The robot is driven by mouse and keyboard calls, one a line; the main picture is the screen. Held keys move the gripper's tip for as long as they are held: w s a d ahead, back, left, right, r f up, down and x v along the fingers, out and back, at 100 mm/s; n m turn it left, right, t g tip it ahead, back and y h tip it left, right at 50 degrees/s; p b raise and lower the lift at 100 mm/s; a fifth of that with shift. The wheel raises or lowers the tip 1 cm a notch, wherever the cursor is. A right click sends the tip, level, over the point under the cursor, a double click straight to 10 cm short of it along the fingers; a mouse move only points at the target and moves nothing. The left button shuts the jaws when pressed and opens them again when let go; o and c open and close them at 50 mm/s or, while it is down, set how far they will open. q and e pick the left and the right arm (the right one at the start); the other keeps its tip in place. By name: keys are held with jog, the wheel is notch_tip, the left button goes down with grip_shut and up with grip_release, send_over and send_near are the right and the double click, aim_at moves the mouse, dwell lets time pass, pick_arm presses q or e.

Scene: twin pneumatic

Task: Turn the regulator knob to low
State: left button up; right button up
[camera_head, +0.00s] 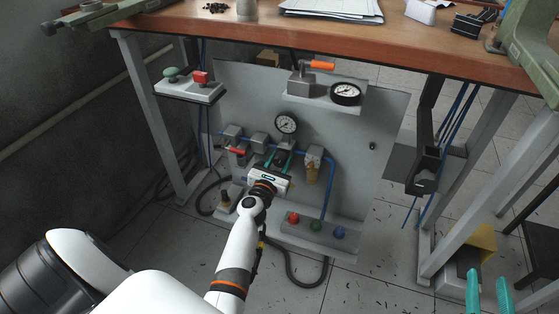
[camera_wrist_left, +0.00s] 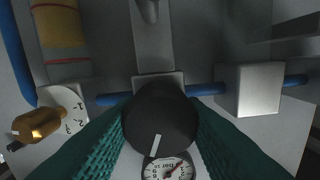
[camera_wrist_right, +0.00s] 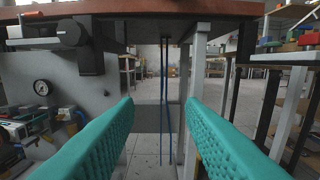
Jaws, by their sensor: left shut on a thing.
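The regulator knob (camera_wrist_left: 160,115) is round and black with a white pointer line. In the left wrist view the line slants down and slightly left, toward the gauge (camera_wrist_left: 168,168). My left gripper (camera_head: 277,160) has its teal fingers shut on the knob's two sides. In the head view the gripper and wrist hide the knob, just below the round gauge (camera_head: 286,124) on the grey panel (camera_head: 350,165). My right gripper (camera_head: 488,290) is open and empty at the lower right, away from the panel. In the right wrist view its fingers (camera_wrist_right: 160,115) stand wide apart.
A 1-2-3 dial with a brass-coloured lever (camera_wrist_left: 38,124) is beside the knob. A red-handled valve (camera_head: 236,150), blue pipe and brass-coloured bowl (camera_head: 312,172) are close by. A box with red, green and blue buttons (camera_head: 315,225) is below. The wooden bench (camera_head: 330,42) overhangs the panel.

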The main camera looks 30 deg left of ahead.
pick_arm(q)
jog(key=n, duration=0.2)
jog(key=shift+n+p, duration=0.3)
jog(key=shift+f+n, duration=0.15)
jog(key=shift+n, duration=0.75)
pick_arm(e)
jog(key=shift+s+d+f+g+h, duration=0.25)
jog(key=shift+f+g, duration=0.35)
jog(key=shift+f, duration=0.2)
jog(key=shift+s+d+f+g+h, duration=0.2)
jog(key=shift+f+g, duration=0.4)
jog(key=shift+f, duration=0.25)
jog(key=shift+s+d+f+g+h, duration=0.15)
jog(key=shift+s+f+g+h, duration=0.1)
jog(key=shift+f+g, duration=0.45)
jog(key=shift+f, duration=0.1)
pick_arm(q)
jog(key=o, duration=1)
jog(key=shift+p, duration=0.35)
